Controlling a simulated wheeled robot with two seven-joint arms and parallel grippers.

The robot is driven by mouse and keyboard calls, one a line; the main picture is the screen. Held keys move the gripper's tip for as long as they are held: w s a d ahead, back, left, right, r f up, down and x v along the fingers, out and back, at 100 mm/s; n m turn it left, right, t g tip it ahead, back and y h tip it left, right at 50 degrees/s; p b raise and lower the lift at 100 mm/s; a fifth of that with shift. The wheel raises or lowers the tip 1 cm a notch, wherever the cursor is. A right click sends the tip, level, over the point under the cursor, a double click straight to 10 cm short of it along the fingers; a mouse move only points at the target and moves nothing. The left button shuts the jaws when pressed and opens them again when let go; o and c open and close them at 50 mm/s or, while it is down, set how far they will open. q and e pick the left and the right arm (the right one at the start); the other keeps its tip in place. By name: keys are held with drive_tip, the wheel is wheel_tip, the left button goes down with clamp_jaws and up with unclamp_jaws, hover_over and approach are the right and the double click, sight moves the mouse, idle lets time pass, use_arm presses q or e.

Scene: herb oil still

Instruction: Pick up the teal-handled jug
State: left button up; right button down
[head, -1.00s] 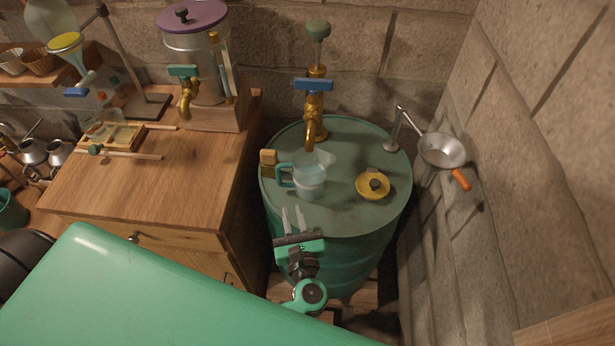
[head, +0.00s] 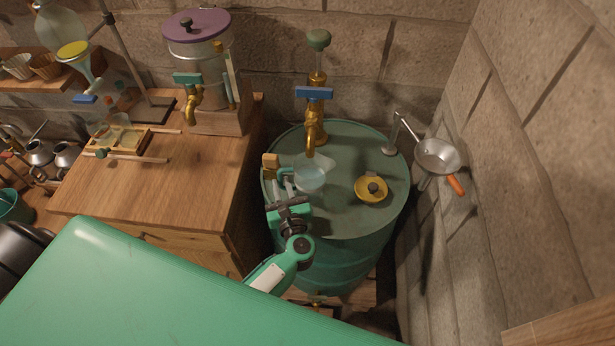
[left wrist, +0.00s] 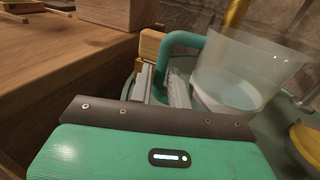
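The clear jug (head: 312,179) with the teal handle (head: 285,172) stands upright on the green drum's top, below a brass tap. It holds some clear liquid. My left gripper (head: 280,187) is at the handle side of the jug, its fingers pointing at the handle. In the left wrist view the fingers (left wrist: 160,82) are apart, with the lower part of the teal handle (left wrist: 183,39) between them. The jug body (left wrist: 242,75) is just right of the right finger. I cannot tell whether a finger touches the handle. My right gripper is not in view.
The drum top (head: 345,215) also carries a yellow lid-like piece (head: 371,189), the brass tap (head: 314,130) and a small wooden block (head: 270,161) close behind the fingers. A wooden cabinet (head: 160,185) stands left. A strainer with orange handle (head: 438,157) hangs right.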

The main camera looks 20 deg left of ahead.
use_arm(q)
drive_tip(key=shift+x, duration=1.2)
clamp_jaws()
drive_tip(key=shift+r, duration=0.25)
